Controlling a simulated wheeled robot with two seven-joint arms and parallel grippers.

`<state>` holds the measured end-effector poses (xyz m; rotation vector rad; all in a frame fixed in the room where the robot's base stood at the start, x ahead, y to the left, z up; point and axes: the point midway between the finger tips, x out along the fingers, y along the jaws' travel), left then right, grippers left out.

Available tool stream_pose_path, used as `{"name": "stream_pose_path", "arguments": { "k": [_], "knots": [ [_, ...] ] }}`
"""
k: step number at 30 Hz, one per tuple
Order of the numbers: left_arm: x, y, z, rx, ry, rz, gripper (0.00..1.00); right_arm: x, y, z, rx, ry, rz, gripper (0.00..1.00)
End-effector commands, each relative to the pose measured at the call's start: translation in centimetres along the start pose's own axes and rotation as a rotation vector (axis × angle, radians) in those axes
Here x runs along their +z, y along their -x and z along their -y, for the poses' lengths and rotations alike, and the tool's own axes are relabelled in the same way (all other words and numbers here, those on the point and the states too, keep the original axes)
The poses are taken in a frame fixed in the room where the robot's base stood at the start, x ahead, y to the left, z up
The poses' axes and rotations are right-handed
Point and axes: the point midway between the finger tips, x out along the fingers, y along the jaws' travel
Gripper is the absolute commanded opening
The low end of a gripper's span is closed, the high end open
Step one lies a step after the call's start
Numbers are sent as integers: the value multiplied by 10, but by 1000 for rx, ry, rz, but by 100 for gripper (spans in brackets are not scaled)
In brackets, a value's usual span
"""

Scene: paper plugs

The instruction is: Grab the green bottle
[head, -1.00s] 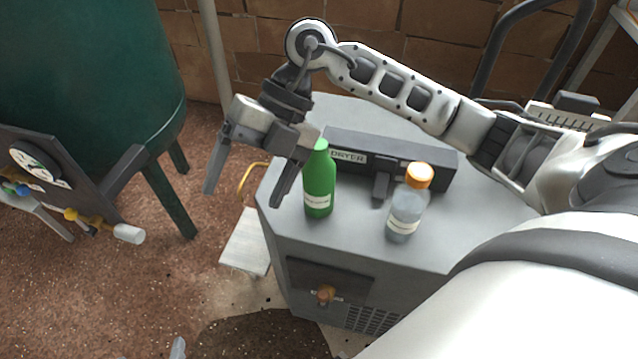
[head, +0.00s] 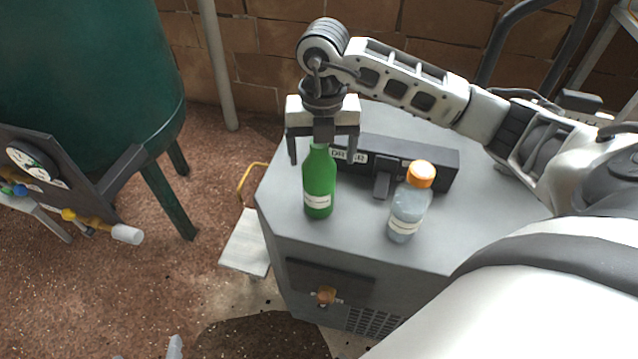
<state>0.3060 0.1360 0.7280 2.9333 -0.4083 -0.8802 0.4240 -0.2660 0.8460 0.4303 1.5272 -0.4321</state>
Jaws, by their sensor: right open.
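The green bottle (head: 319,184) stands upright on the grey machine top, near its left front edge, with a white label low on its side. My right gripper (head: 322,156) is open and points down over the bottle. Its two fingers appear to either side of the bottle's neck, and the bottle's top is hidden behind the gripper. I cannot tell whether a finger touches the bottle.
A clear bottle with an orange cap (head: 409,203) stands to the right of the green bottle. A dark panel labelled DRYER (head: 430,166) lies behind both. The grey machine (head: 470,235) has free top space at right. A large green tank (head: 85,75) stands at left.

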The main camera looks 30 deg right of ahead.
Motion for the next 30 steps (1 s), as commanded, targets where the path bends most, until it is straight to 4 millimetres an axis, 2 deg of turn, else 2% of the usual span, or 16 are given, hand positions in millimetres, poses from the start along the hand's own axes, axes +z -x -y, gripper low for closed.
{"name": "stream_pose_path", "arguments": {
  "k": [12,20,25,26,30],
  "knots": [
    [2,0,0,-3,-1,8,80,-5,-50,-5,-1,0,-2,81],
    [3,0,0,-3,-1,9,80,-5,-52,-6,1,1,0,81],
    [3,0,0,-3,-1,9,80,-5,-52,-6,1,1,0,36],
    [3,0,0,-3,-1,9,80,-5,-52,-6,1,1,0,31],
    [3,0,0,-3,-1,9,80,-5,-52,-6,1,1,0,32]
  ]
}}
